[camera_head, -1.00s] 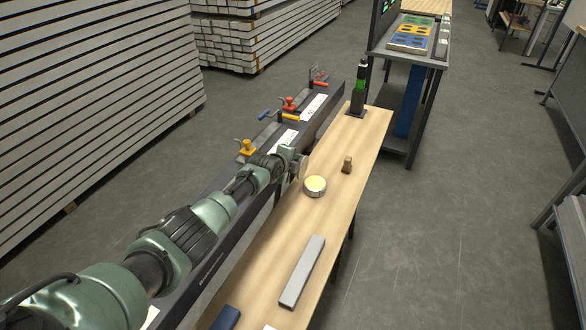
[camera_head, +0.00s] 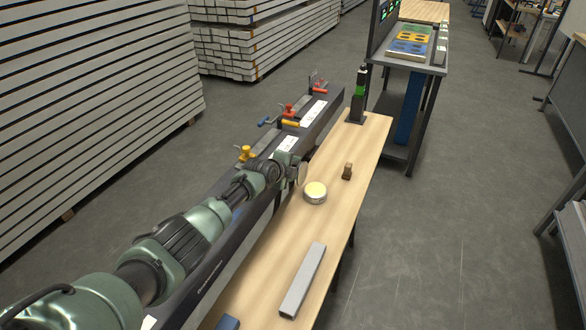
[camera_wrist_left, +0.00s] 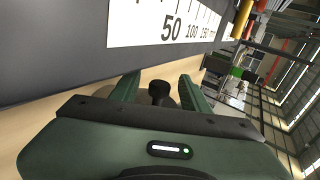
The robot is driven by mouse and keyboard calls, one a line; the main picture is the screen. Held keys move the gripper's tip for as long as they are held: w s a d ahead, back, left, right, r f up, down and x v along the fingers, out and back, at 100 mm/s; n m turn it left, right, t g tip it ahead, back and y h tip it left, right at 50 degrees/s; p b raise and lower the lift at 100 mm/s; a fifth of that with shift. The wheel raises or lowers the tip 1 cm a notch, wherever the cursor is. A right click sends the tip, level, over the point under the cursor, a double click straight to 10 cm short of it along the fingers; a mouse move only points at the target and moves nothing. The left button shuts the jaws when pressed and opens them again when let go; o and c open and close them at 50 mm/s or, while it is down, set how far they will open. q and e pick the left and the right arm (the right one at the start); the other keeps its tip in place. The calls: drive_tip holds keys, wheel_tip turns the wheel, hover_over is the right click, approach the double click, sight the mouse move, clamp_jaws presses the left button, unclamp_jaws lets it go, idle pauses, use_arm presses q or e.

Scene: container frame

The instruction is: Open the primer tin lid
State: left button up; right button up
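A short round tin with a pale yellow top (camera_head: 315,192) stands upright on the wooden bench in the head view; its top is on. The tin is not clear there. My right gripper is not in view.
A small brown block (camera_head: 347,171) stands right of the tin. A grey bar (camera_head: 302,280) lies nearer. A dark rail with clamps (camera_head: 288,112) runs along the bench's left side. A black and green bottle-like thing (camera_head: 359,95) stands at the far end. Bench wood between tin and bar is clear.

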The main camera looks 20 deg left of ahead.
use_arm(q)
drive_tip(key=shift+r, duration=0.1)
drive_tip(key=shift+s+r+p, duration=0.15)
drive_tip(key=shift+s+p, duration=0.1)
drive_tip(key=shift+p, duration=0.05)
drive_tip(key=p+v, duration=0.1)
drive_tip(key=v, duration=0.6)
drive_tip(key=shift+p, duration=0.4)
drive_tip(key=shift+s, duration=0.1)
